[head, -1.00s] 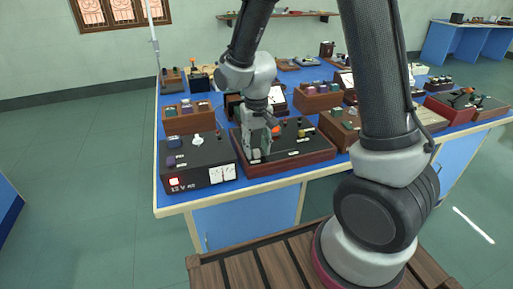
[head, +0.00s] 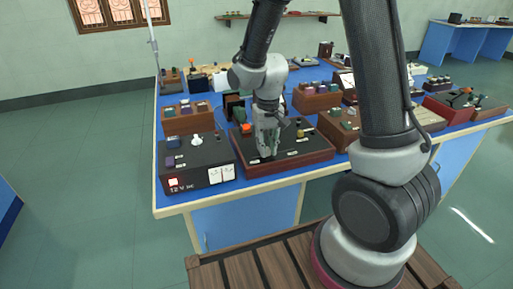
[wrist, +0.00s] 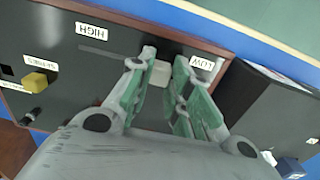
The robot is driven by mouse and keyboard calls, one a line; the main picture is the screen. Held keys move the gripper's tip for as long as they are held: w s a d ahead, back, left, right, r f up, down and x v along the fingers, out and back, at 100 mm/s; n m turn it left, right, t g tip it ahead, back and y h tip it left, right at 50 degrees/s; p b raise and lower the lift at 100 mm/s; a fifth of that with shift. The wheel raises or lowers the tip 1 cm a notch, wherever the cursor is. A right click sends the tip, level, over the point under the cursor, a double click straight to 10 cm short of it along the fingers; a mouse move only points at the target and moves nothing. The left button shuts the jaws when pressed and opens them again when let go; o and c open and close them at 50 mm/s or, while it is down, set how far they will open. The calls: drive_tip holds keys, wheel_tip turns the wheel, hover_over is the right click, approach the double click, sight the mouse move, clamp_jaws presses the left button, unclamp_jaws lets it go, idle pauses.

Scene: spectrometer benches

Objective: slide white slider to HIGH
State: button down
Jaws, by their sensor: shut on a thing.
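The white slider (wrist: 160,74) sits on the dark top panel of a wood-framed box (head: 318,160). In the wrist view it lies between the HIGH label (wrist: 92,31) and the LOW label (wrist: 202,63), somewhat nearer LOW. My gripper (wrist: 163,66) has its green-padded fingers on either side of the slider, shut on it. In the head view my gripper (head: 268,154) points down at the front left part of the panel and hides the slider.
A yellow knob (wrist: 38,83) stands on the same panel beyond HIGH. A black 12 V supply box (head: 197,165) with a white knob stands close on the left. Several wooden blocks with colored terminals, such as one (head: 187,120), stand behind.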

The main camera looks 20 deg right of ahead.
sight(291, 149)
drive_tip(key=d, duration=0.8)
drive_tip(key=shift+d, duration=0.25)
drive_tip(key=c, duration=1.3)
unclamp_jaws()
drive_tip(key=shift+d, duration=0.2)
drive_tip(key=shift+c, duration=0.2)
wheel_tip(291, 149, up, 12)
